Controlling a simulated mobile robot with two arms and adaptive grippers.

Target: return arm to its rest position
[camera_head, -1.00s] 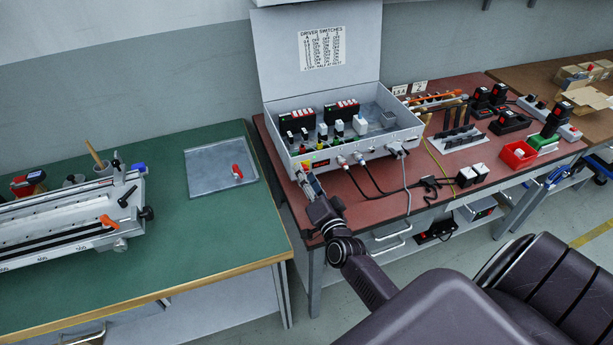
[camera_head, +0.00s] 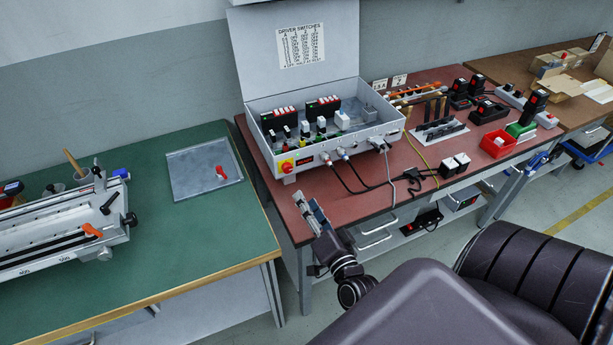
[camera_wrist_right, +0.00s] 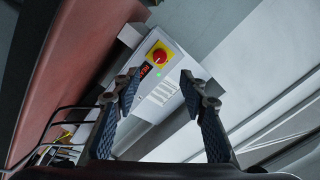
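My right gripper (camera_head: 312,212) is in front of the red bench's front edge in the head view, below the control box (camera_head: 330,148). In the right wrist view my right gripper (camera_wrist_right: 157,88) has its two fingers spread apart, with nothing between them. The box's end with a red and yellow knob (camera_wrist_right: 159,56), a lit red display and a green light shows beyond the fingers, apart from them. The same knob (camera_head: 286,167) shows at the box's left front corner in the head view. My left gripper is not in view.
The red bench (camera_head: 400,190) carries black cables, a red bin (camera_head: 498,144) and several dark tools. The green bench (camera_head: 190,240) at left holds a grey tray (camera_head: 204,171) and a metal rail fixture (camera_head: 60,228). A gap of floor separates the benches.

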